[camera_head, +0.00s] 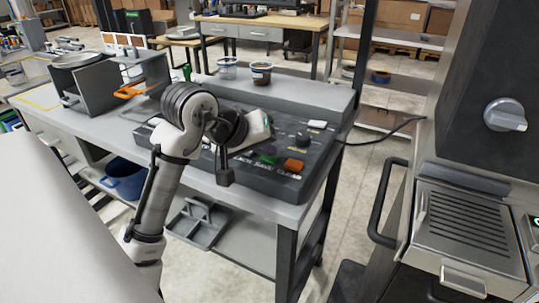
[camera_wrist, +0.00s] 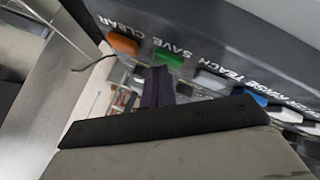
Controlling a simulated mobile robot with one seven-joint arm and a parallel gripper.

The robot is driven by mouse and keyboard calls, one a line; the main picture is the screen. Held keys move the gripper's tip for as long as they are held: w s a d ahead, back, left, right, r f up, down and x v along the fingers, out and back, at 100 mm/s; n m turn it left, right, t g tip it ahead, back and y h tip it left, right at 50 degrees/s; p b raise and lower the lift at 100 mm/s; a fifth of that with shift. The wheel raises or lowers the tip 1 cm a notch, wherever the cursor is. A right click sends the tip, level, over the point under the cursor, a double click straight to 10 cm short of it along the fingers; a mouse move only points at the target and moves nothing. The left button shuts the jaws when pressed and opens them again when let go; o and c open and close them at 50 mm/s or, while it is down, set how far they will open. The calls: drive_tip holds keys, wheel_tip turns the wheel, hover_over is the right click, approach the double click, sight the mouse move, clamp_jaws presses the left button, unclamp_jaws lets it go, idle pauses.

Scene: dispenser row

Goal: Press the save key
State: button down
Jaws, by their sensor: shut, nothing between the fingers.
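The save key is the green key (camera_wrist: 168,57) beside the printed word SAVE in the wrist view. In the head view it shows as a small green key (camera_head: 270,159) left of the orange key (camera_head: 293,165). The orange key (camera_wrist: 122,44) sits by the word CLEAR in the wrist view. My gripper (camera_head: 225,180) points down near the front edge of the panel, to the left of the green key. Contact with the panel cannot be told.
The grey control panel (camera_head: 318,174) lies on a light workbench (camera_head: 250,208). It also carries a purple key (camera_head: 267,149), a dark knob (camera_head: 302,138) and a white key (camera_head: 317,124). A machine with a handle (camera_head: 386,205) stands at right.

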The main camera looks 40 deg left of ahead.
sight(266, 160)
drive_tip(key=shift+r, duration=0.1)
drive_tip(key=shift+r+p, duration=0.75)
drive_tip(key=shift+p, duration=0.1)
wheel_tip(266, 160, up, 5)
drive_tip(key=p, duration=0.4)
drive_tip(key=shift+p, duration=0.35)
